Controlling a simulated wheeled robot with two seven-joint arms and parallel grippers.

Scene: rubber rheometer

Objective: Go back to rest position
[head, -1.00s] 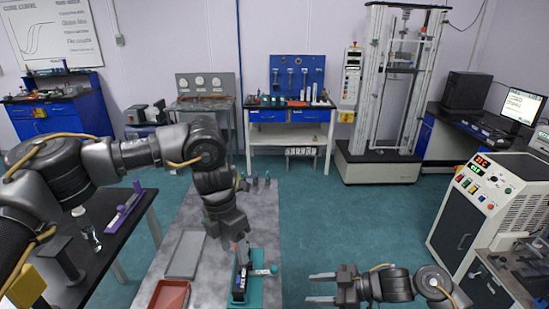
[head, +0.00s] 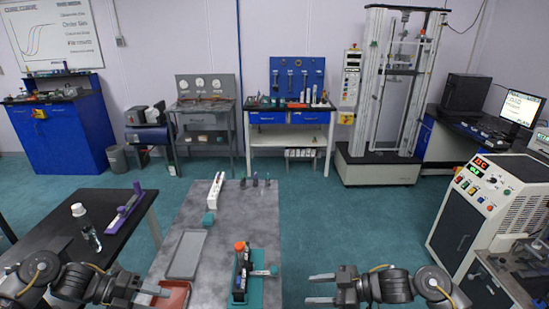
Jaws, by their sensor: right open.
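My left gripper (head: 153,295) is low at the left of the head view, its fingers over the red tray (head: 175,297) on the grey table. Its fingers look apart, with nothing seen between them. My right gripper (head: 320,290) is open and empty at the bottom centre-right, over the floor to the right of the grey table. Both forearms lie low along the bottom edge, pointing inward.
The grey table (head: 222,220) holds a grey tray (head: 187,254), a teal-based device with an orange top (head: 240,272), a white strip (head: 216,190) and small bottles. A black table (head: 65,228) at left carries a clear bottle (head: 86,226) and a purple tool. Green floor is open beyond; a machine (head: 490,205) stands right.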

